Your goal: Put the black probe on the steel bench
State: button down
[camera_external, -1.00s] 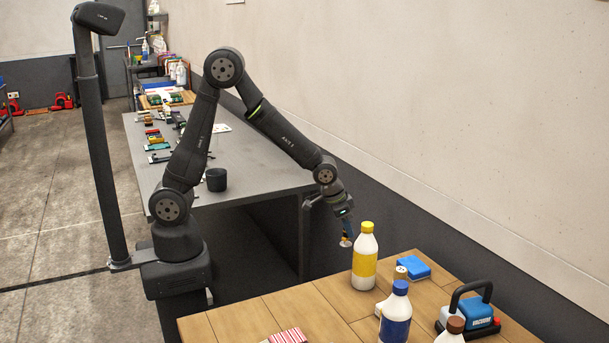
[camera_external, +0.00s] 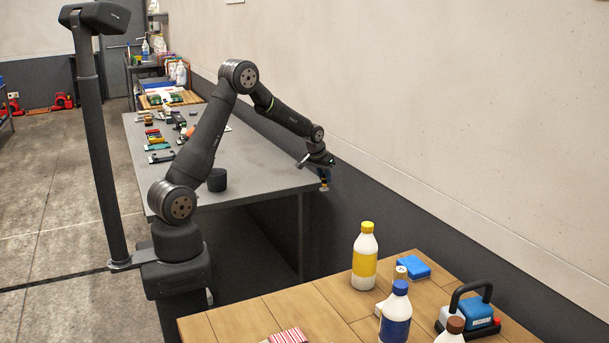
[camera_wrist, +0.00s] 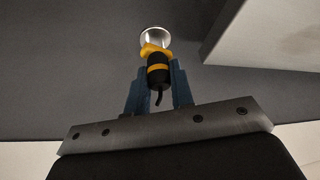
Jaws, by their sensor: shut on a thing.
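The black probe (camera_wrist: 158,75) has yellow bands, a short cable stub and a round pale metal disc at its far end. In the wrist view it sits between the blue fingers of my gripper (camera_wrist: 159,88), which is shut on it. In the external view my gripper (camera_external: 323,172) points down near the front right corner of the steel bench, with the small probe (camera_external: 324,187) hanging below it. The steel bench (camera_external: 258,152) is the long grey one along the wall. The probe appears just off the bench's right edge; exact height is unclear.
A dark cup (camera_external: 217,180) stands near the bench's front, with several small items along its left side. The bench's right half is mostly clear. A wooden table (camera_external: 250,318) in front holds a yellow-labelled bottle (camera_external: 365,258), other bottles, a blue sponge (camera_external: 414,266) and a vacuum tool (camera_external: 470,318).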

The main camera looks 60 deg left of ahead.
jog(key=s+a+r+n+g+y, duration=0.1)
jog(key=a+r+n, duration=0.15)
jog(key=a, duration=0.95)
jog(key=s+a+r+n, duration=0.1)
jog(key=a+r+n, duration=0.15)
jog(key=a, duration=0.85)
jog(key=s+a+r+n+g+y, duration=0.1)
jog(key=s+a+r+n, duration=0.15)
jog(key=s+a, duration=0.4)
jog(key=s+a+r+n, duration=0.1)
jog(key=s+a+r, duration=0.2)
jog(key=a, duration=0.7)
send_over(246, 159)
notch_tip(246, 159, down, 7)
jog(key=shift+w+f, duration=0.1)
jog(key=shift+f, duration=1.85)
jog(key=shift+f, duration=0.1)
jog(key=c, duration=1.3)
grip_release()
jog(key=shift+o, duration=0.2)
